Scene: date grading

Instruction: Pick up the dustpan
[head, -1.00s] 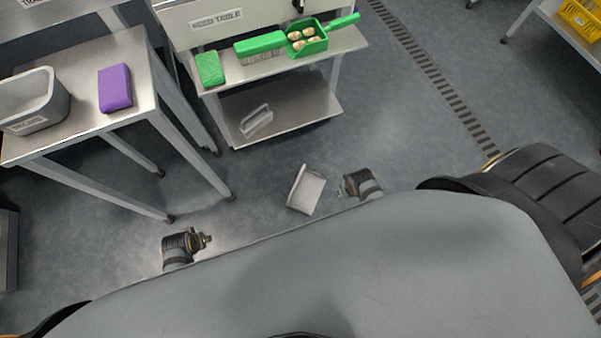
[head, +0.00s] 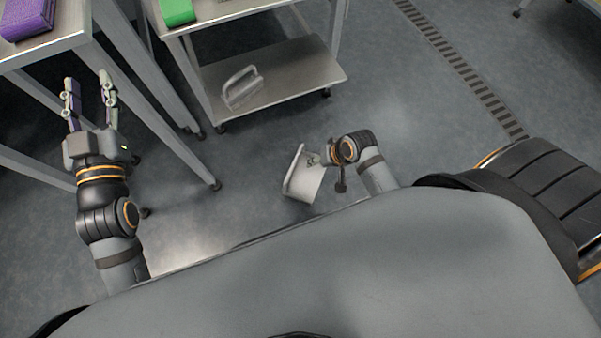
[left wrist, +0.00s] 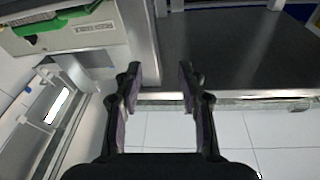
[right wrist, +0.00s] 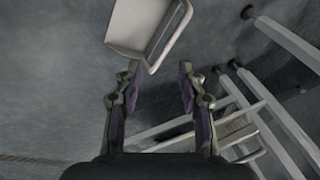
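A pale grey pan-shaped thing with a raised edge, which I take for the dustpan (head: 303,178), appears over the floor between the table and my base. In the right wrist view the dustpan (right wrist: 136,24) is at the top, its loop handle just beyond the fingertips. My right gripper (head: 318,158) is right beside it in the head view. The right wrist view shows the right gripper (right wrist: 158,78) open, with nothing between its fingers. My left gripper (head: 88,92) is open and empty near the left table; it also shows open in the left wrist view (left wrist: 160,82).
A table's lower shelf (head: 300,84) holds a grey handled piece (head: 242,87). A green block (head: 178,12) is on the shelf above. A purple block (head: 28,18) lies on the left table, whose legs stand near my left arm.

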